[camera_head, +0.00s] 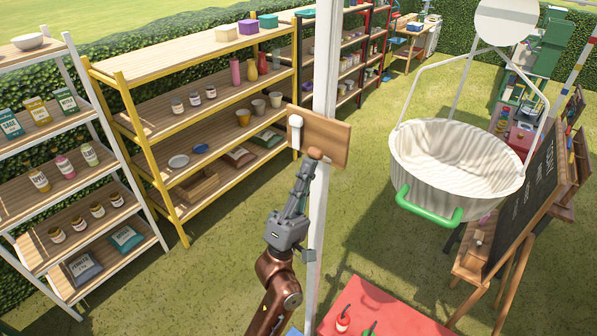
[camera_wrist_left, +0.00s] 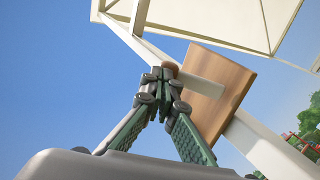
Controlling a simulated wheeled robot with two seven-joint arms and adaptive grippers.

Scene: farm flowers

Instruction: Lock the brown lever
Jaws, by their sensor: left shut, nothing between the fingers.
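A wooden board (camera_head: 328,142) is fixed to a white post (camera_head: 322,85) in the head view. The brown lever's rounded knob (camera_head: 315,153) shows at the board's lower edge. My left gripper (camera_head: 306,168) reaches up from below, its fingertips right by the knob. In the left wrist view the brown knob (camera_wrist_left: 170,66) is at the end of a pale bar (camera_wrist_left: 203,85) in front of the board (camera_wrist_left: 222,70). The closed fingertips (camera_wrist_left: 162,78) are at the knob, with nothing between them; whether they touch it I cannot tell. My right gripper is not in view.
A white handle (camera_head: 295,132) stands upright on the board's left side. A large white basket (camera_head: 450,165) with a green handle hangs to the right. A yellow shelf (camera_head: 180,50) stands behind at left. A red tabletop (camera_head: 385,312) is below right, near a chalkboard (camera_head: 525,195).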

